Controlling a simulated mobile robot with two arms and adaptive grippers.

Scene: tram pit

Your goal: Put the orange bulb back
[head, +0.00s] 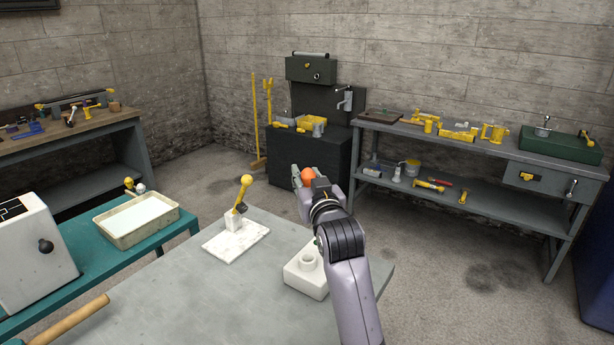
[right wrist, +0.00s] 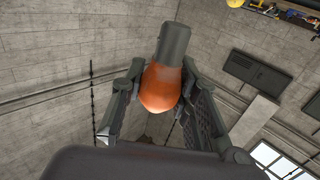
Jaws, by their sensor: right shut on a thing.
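The orange bulb (head: 307,175) is held by my right gripper (head: 306,182), raised above the grey table in the head view. In the right wrist view the bulb (right wrist: 160,88) sits between the two fingers of the right gripper (right wrist: 160,100), with its grey cylindrical base pointing up and away from the palm. A white block with a round raised collar (head: 303,281) stands on the grey table, partly hidden behind my right arm. I cannot tell whether it is the bulb's place. My left gripper is not in view.
On the grey table (head: 190,295) a white base (head: 247,245) carries a yellow-knobbed lever. A wooden handle (head: 65,320) shows at lower left. A teal bench (head: 90,262) holds a shallow tray (head: 108,233) and a white box (head: 35,250). Workbenches with tools line the walls.

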